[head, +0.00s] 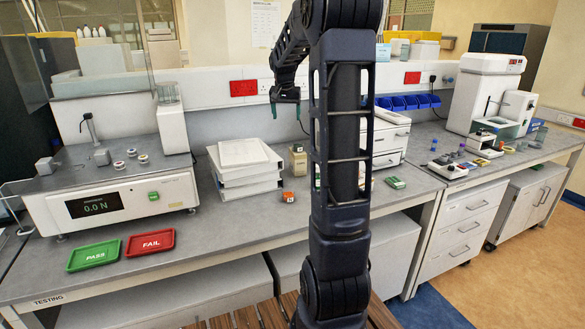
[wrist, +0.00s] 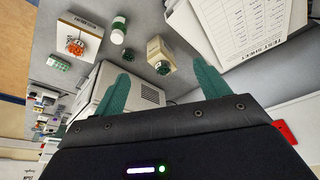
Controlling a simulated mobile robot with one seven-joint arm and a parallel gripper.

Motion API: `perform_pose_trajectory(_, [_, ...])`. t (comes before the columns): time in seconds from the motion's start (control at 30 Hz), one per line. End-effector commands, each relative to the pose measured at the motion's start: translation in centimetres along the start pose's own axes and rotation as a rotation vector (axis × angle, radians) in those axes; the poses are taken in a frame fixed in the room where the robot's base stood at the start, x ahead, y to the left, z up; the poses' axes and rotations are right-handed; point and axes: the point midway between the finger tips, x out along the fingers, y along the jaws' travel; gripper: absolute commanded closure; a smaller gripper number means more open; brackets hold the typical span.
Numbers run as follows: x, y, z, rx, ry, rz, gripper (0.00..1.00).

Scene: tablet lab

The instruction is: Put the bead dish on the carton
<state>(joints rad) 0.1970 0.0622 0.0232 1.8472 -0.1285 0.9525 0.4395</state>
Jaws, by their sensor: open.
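My gripper (head: 285,108) hangs high above the back of the bench, to the left of my arm. Its two teal fingers, also in the wrist view (wrist: 160,68), are spread apart with nothing between them. The gripper is well clear of the dish and the carton.
A green-capped white bottle (wrist: 119,24) and a tan container (head: 298,162) stand near the carton.

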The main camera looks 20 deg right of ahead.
Motion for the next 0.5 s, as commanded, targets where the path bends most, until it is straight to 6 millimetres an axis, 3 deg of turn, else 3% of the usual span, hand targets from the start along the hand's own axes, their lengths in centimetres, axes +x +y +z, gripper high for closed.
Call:
perform_pose_trajectory(0.2, [-4.3,0.8,7.2,-0.099,0.017,-0.034,0.26])
perform_pose_trajectory(0.5, [-7.8,2.5,17.1,-0.233,0.04,-0.08,0.26])
